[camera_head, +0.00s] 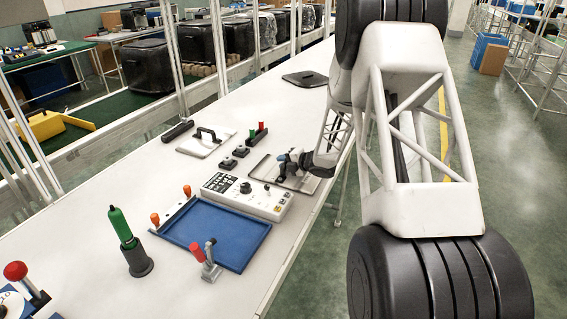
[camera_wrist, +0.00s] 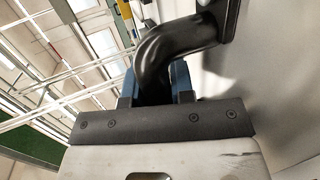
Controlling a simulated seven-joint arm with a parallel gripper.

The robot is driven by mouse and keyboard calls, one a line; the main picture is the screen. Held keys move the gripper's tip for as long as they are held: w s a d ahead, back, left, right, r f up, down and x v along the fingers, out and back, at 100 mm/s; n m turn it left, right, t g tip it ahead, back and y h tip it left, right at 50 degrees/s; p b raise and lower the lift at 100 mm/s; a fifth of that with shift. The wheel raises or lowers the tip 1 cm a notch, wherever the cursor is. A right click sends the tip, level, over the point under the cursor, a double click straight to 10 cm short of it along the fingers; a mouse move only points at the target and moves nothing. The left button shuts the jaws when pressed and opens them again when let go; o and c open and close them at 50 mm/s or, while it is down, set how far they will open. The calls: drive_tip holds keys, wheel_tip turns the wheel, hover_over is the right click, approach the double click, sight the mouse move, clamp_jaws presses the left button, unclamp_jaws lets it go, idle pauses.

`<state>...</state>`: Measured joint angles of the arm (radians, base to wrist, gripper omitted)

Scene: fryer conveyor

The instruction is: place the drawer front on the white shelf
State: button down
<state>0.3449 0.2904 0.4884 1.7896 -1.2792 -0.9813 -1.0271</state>
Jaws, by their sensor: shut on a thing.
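My gripper (camera_head: 292,160) is low over the white worktop in the head view, at a flat grey panel with a dark rim (camera_head: 262,168), which I take to be the drawer front. In the wrist view my gripper (camera_wrist: 154,88), with blue finger pads, is shut on a thick black curved handle (camera_wrist: 175,42). The handle runs to a dark foot at upper right, against a pale grey surface. Whether the panel rests on the worktop or hangs just above it I cannot tell. The long white worktop (camera_head: 95,235) is the only white shelf-like surface clearly seen.
A white control box (camera_head: 245,196) and a blue tray (camera_head: 215,233) lie nearer the camera. A pale plate with a black handle (camera_head: 205,141) lies to the left, and a dark lid (camera_head: 305,78) lies farther back. A green-topped post (camera_head: 127,240) stands front left. The worktop's far middle is clear.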

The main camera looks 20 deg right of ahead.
drive_tip(key=shift+f, duration=0.1)
idle(0.3)
drive_tip(key=c, duration=1)
unclamp_jaws()
drive_tip(key=shift+f, duration=0.1)
drive_tip(key=shift+r, duration=0.2)
wheel_tip(320, 180, up, 4)
hover_over(309, 179)
